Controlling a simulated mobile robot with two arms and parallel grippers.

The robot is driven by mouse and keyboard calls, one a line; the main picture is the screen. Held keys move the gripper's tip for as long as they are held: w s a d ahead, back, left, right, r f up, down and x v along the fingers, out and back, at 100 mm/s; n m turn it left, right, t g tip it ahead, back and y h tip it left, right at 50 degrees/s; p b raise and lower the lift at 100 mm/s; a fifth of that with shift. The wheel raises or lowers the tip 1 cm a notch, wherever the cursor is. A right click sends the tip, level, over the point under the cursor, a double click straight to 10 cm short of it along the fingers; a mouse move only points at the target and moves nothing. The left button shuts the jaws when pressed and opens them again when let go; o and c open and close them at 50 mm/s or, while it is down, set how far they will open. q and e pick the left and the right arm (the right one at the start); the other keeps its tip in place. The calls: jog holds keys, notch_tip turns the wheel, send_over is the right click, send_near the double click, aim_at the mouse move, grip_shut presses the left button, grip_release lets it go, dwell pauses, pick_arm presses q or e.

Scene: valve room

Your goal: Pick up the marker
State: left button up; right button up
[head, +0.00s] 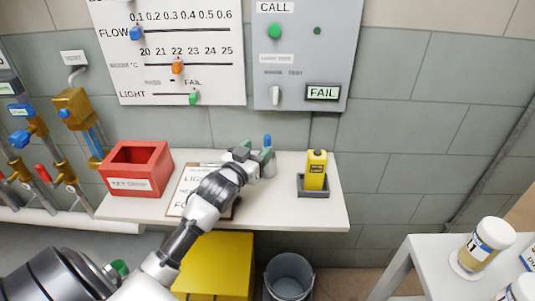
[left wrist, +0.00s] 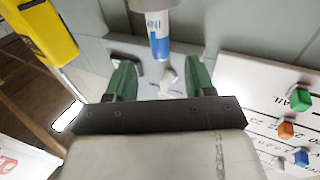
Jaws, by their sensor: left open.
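The marker (left wrist: 158,35) has a white body with lettering and a blue end. In the left wrist view it lies in line with the gap between my open green fingers, its blue end close to their tips. In the head view only the marker's blue end (head: 267,139) shows clearly, over the back of the white table. My left gripper (head: 258,156) is at that spot and hides the rest of the marker. The left gripper (left wrist: 160,68) is open, with no finger visibly touching the marker. My right gripper is not in view.
A red box (head: 136,182) and a clipboard (head: 184,193) are on the white table (head: 300,215). A yellow object (head: 316,170) stands in a dark tray (head: 313,193) to the right. Wall panels (head: 178,75) rise behind. A bucket (head: 289,277) and yellow box (head: 222,262) are below.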

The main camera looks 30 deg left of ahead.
aim_at(265, 142)
pick_arm(q)
jog(key=w, duration=0.6)
jog(key=shift+a, duration=0.2)
jog(key=shift+c, duration=0.3)
grip_shut()
